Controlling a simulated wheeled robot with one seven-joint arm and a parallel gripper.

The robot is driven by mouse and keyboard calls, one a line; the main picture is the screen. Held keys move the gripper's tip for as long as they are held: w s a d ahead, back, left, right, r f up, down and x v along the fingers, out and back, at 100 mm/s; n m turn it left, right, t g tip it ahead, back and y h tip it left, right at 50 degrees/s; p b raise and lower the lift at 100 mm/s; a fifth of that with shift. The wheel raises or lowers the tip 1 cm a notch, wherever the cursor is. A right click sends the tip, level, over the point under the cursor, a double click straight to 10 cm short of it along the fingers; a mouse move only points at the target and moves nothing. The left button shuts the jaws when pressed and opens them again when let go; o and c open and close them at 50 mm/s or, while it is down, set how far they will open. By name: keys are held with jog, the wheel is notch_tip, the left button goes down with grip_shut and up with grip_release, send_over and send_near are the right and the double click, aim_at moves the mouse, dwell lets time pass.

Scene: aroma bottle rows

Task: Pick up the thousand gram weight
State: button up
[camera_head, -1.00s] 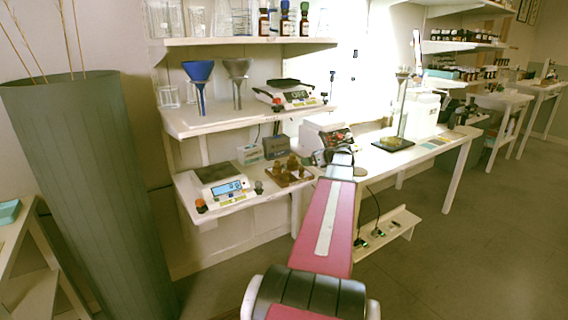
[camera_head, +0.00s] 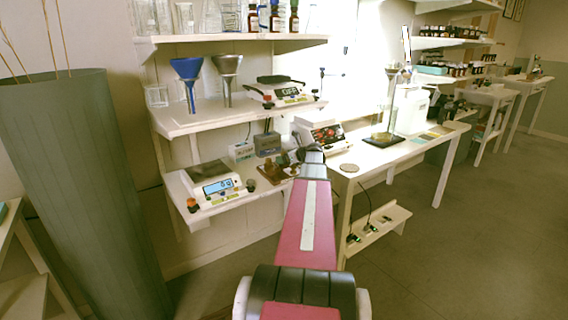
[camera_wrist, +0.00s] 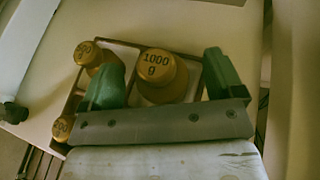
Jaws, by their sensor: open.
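The thousand gram weight (camera_wrist: 160,75) is a brass knob-topped weight marked "1000 g". In the wrist view it stands in a dark-edged wooden tray (camera_wrist: 126,43). My gripper (camera_wrist: 164,80) is open, with one green finger on each side of the weight. I cannot tell whether either finger touches it. Two smaller brass weights show at the left: one marked 500 (camera_wrist: 88,53) and another (camera_wrist: 63,127) partly cut off by my gripper. In the head view the tray (camera_head: 268,177) with brass weights sits on the lower shelf, partly hidden behind my arm.
A digital scale (camera_head: 217,187) stands left of the tray on the lower shelf. Small boxes (camera_head: 266,144) stand behind the tray. Another scale (camera_head: 322,136) is to the right, on the long table. A tall grey-green vase (camera_head: 75,190) stands at the left.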

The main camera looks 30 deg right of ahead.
jog(key=shift+w+a+f, duration=0.15)
jog(key=shift+w+f, duration=0.05)
jog(key=shift+w, duration=0.2)
grip_shut()
jog(key=shift+r, duration=0.15)
